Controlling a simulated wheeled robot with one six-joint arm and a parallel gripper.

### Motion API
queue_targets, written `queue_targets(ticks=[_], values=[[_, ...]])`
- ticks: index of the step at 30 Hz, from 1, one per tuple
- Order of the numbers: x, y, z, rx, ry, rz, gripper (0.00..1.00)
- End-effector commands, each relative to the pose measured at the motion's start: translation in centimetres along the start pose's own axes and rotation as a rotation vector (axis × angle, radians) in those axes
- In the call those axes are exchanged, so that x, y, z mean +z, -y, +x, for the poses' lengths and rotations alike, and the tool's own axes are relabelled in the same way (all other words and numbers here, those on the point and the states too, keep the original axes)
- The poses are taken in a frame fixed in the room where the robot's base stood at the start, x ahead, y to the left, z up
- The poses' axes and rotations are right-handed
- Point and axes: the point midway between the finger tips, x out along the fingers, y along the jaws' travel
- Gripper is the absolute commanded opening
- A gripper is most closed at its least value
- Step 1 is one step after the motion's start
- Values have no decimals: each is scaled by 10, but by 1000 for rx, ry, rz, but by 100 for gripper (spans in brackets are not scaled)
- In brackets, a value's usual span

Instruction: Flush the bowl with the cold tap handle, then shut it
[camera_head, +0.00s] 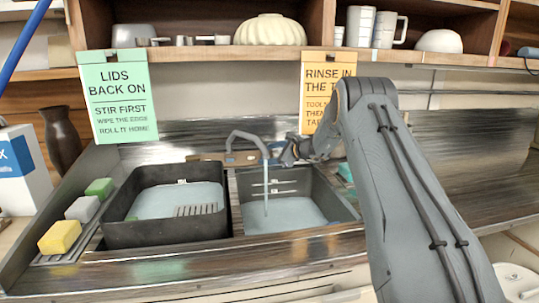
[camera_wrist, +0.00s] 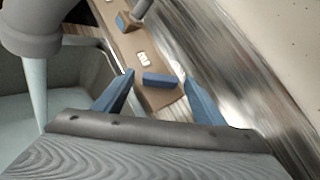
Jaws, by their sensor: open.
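A grey tap (camera_head: 247,140) arches over the right sink bowl (camera_head: 345,210). A stream of water (camera_head: 266,190) falls from its spout into pale water in the bowl. In the wrist view the spout (camera_wrist: 35,25) and stream show at left. A blue tap handle (camera_wrist: 160,79) sits on the brown tap deck (camera_wrist: 125,45), between the tips of my gripper (camera_wrist: 157,75). My gripper is open, its blue fingers one on each side of the handle; I cannot tell whether they touch it. In the head view my gripper (camera_head: 288,153) is behind the bowl, right of the spout.
A dark tub (camera_head: 120,237) with pale water and a rack sits left of the bowl. Yellow (camera_head: 60,236), grey and green sponges lie on the left ledge. Two paper signs (camera_head: 115,95) hang from the shelf. The steel counter (camera_head: 440,150) at right is largely clear.

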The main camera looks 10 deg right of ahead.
Motion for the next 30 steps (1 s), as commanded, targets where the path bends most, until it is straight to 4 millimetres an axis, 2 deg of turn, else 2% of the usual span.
queue_targets(ticks=[1,6,8,30], values=[[0,0,0,0,0,0,59],[0,0,0,0,0,0,30],[0,0,0,0,0,0,23],[1,-5,1,-191,1,197,23]])
